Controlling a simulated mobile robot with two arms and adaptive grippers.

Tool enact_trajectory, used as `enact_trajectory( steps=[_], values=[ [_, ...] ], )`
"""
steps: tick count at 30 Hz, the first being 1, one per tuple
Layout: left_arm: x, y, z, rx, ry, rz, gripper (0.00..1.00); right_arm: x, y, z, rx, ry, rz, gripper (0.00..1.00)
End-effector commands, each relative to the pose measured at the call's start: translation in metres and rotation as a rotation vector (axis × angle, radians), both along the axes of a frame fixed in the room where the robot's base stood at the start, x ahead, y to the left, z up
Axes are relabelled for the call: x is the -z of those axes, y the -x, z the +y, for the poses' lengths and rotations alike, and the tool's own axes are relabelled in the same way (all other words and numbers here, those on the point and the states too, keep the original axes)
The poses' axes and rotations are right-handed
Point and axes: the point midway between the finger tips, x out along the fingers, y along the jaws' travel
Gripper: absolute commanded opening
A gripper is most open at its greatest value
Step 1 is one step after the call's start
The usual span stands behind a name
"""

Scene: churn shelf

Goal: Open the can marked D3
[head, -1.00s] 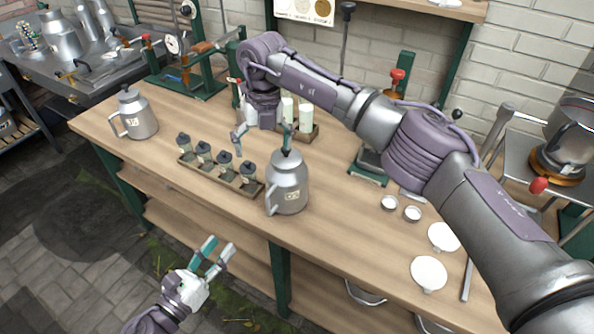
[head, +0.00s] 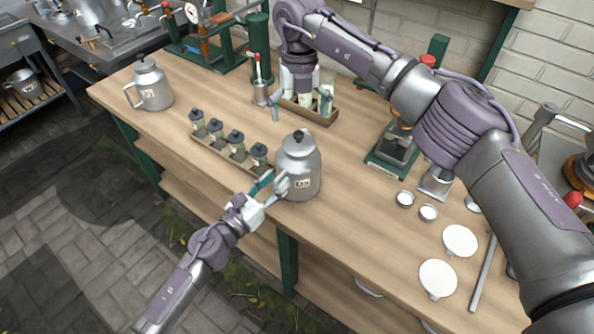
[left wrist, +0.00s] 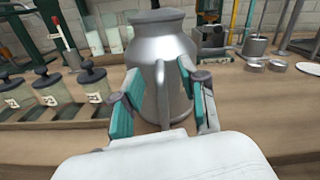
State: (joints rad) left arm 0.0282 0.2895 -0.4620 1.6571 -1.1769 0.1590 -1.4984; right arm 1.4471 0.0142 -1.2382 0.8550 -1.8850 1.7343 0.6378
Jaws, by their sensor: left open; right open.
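The can marked D3 (head: 299,172) is a grey metal can standing upright near the bench's front edge, its lid with a dark knob (head: 298,137) on top. My left gripper (head: 270,186) is open at the can's left front side. In the left wrist view its teal-padded fingers (left wrist: 160,100) stand either side of the can's handle (left wrist: 162,88), with a gap between them; I cannot tell whether either touches. My right gripper (head: 300,96) is open behind the can, above a wooden tray of pale glasses, and clear of the lid.
A similar can (head: 150,86) stands at the bench's left end. A wooden rack of small dark-lidded jars (head: 236,142) lies just left of D3. Small round tins (head: 428,212) and white discs (head: 460,240) lie to the right. My right arm spans the bench's back right.

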Motion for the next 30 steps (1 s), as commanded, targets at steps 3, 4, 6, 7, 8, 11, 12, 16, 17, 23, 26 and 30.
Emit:
enact_trajectory(
  steps=[3,4,6,7,8,11,12,16,17,23,26,30],
  values=[
    [0.0,-0.011,-0.008,-0.001,0.001,0.0,0.42,0.0,0.0,0.0,-0.001,0.0,0.0,1.0],
    [0.0,-0.013,-0.009,-0.001,0.0,-0.001,0.42,0.0,0.0,0.0,-0.001,0.0,0.0,1.0],
    [0.0,-0.016,-0.011,0.0,0.0,0.0,0.42,0.0,0.0,0.0,-0.001,-0.001,0.0,1.0],
    [0.0,-0.017,-0.012,0.0,0.0,0.0,0.42,0.0,0.0,0.0,-0.001,-0.001,0.0,1.0],
    [0.0,-0.017,-0.013,0.0,0.0,0.0,0.42,0.0,0.0,0.0,-0.001,0.0,0.0,1.0],
    [0.0,-0.018,-0.013,0.0,-0.001,0.001,0.42,0.0,0.0,0.0,-0.001,0.0,0.0,1.0],
    [0.0,-0.018,-0.013,0.0,-0.001,0.001,0.42,0.0,0.0,0.0,-0.001,0.0,0.0,1.0],
    [0.0,-0.018,-0.013,0.0,-0.001,0.001,0.42,0.0,0.0,0.0,-0.001,0.0,0.0,1.0],
    [0.0,-0.018,-0.013,0.0,-0.001,0.001,0.38,0.0,0.0,0.0,-0.001,0.0,0.0,1.0],
    [0.0,-0.018,-0.013,0.0,0.0,0.0,0.04,0.0,0.0,0.0,-0.001,-0.001,0.0,1.0],
    [0.0,-0.018,-0.013,-0.001,0.0,0.0,0.0,0.0,0.0,0.0,-0.001,-0.001,0.0,1.0],
    [0.0,-0.018,-0.012,-0.002,0.0,0.0,0.0,0.0,0.0,0.0,-0.001,-0.001,0.0,1.0]
  ],
)
